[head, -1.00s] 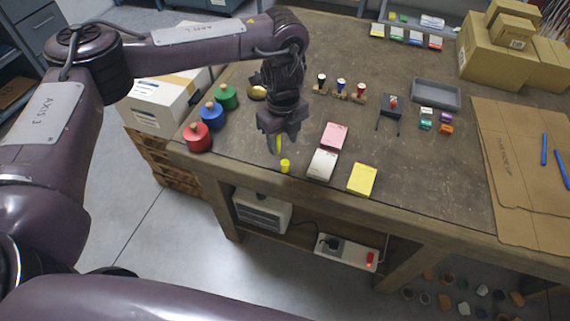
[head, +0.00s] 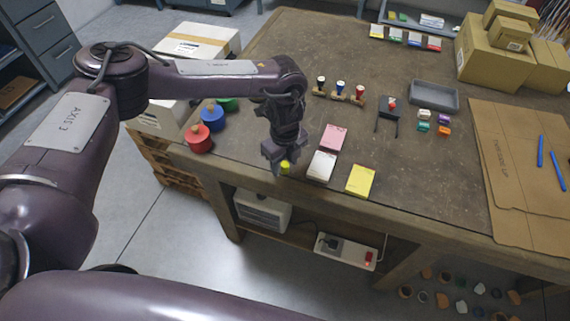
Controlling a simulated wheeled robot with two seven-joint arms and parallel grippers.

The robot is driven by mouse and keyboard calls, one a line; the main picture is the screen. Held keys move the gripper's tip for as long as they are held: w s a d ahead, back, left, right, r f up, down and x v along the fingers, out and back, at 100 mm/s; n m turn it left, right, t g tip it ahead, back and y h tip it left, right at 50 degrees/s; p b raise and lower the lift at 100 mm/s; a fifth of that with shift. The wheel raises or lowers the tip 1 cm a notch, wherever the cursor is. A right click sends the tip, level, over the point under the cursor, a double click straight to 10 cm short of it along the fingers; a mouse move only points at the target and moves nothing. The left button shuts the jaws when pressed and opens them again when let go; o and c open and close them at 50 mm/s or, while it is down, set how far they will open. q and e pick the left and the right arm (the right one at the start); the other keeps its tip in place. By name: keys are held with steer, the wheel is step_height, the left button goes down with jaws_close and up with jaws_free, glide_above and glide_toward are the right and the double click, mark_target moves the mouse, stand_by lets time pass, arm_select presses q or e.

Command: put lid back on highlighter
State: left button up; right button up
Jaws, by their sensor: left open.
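A small bright yellow cylinder, which looks like the highlighter's lid (head: 285,167), stands upright near the table's front edge, left of the white and pink pads. My left gripper (head: 285,168) points down right at it, with its open fingers around or just behind it. I cannot tell whether they touch it. No highlighter body shows apart from this yellow piece; the gripper and wrist hide the table behind. Two blue pens (head: 541,151) lie on the cardboard at the right. My right gripper is not in view.
A white pad (head: 321,166), a pink pad (head: 333,138) and a yellow pad (head: 360,180) lie close to the right of the gripper. Red (head: 199,140) and blue (head: 213,118) knobbed weights stand to the left. A stamp rack (head: 340,95) is behind.

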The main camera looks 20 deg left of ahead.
arm_select(q)
steer(key=shift+f, duration=0.1)
jaws_close()
stand_by(0.4)
step_height(320, 180, up, 9)
steer(key=shift+w+r+b, duration=0.1)
steer(key=shift+r+b, duration=0.05)
steer(key=shift+b, duration=0.45)
step_height(320, 180, up, 11)
steer(key=p, duration=0.2)
glide_above(285, 163)
